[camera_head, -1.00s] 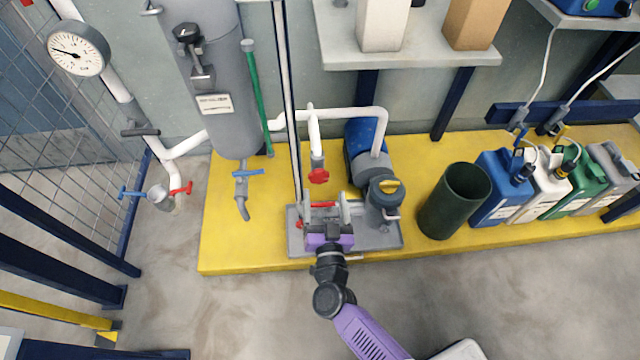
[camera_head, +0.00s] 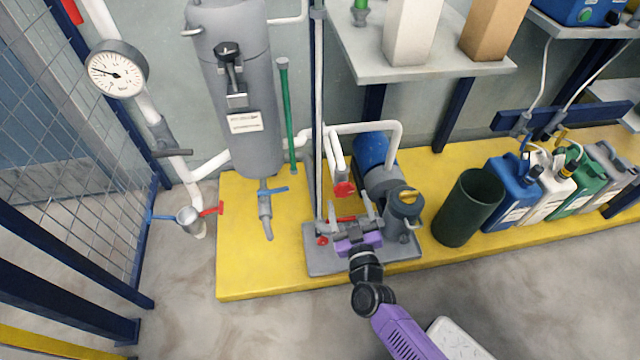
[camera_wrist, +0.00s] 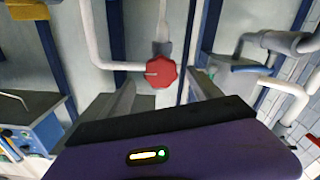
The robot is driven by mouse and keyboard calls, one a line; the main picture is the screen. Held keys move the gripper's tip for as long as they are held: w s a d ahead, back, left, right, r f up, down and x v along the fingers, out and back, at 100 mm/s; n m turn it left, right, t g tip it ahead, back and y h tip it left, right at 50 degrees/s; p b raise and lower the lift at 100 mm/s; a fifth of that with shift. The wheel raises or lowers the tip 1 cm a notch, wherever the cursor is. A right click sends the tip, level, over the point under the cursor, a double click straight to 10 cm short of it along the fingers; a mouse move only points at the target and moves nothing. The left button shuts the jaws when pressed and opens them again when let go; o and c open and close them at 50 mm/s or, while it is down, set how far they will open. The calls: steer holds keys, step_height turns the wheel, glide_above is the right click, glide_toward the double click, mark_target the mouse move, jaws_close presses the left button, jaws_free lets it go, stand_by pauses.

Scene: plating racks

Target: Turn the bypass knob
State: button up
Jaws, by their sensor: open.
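The red, lobed knob (camera_head: 344,189) sits at the lower end of a white pipe, left of the blue pump. I take it to be the bypass knob. In the wrist view the knob (camera_wrist: 161,74) faces me, with a pale mark at its left. My gripper (camera_head: 351,211) is open and empty, just below the knob in the head view. In the wrist view its two grey fingers stand left and right of the knob's position, with a gap between. I cannot tell how far in front of the knob the fingertips are.
A blue pump (camera_head: 374,160) with a grey strainer pot (camera_head: 404,208) stands close right of my gripper. A thin upright pipe (camera_head: 318,120) and a grey tank (camera_head: 238,110) are to the left. A dark green bin (camera_head: 466,210) stands farther right. The floor in front is clear.

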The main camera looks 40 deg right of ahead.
mark_target(342, 182)
steer(key=shift+w+d+f, duration=0.1)
steer(key=shift+w+d, duration=0.05)
steer(key=shift+w, duration=0.25)
steer(key=b+x, duration=0.2)
steer(key=x, duration=0.5)
steer(key=shift+b, duration=0.3)
steer(key=c, duration=1.4)
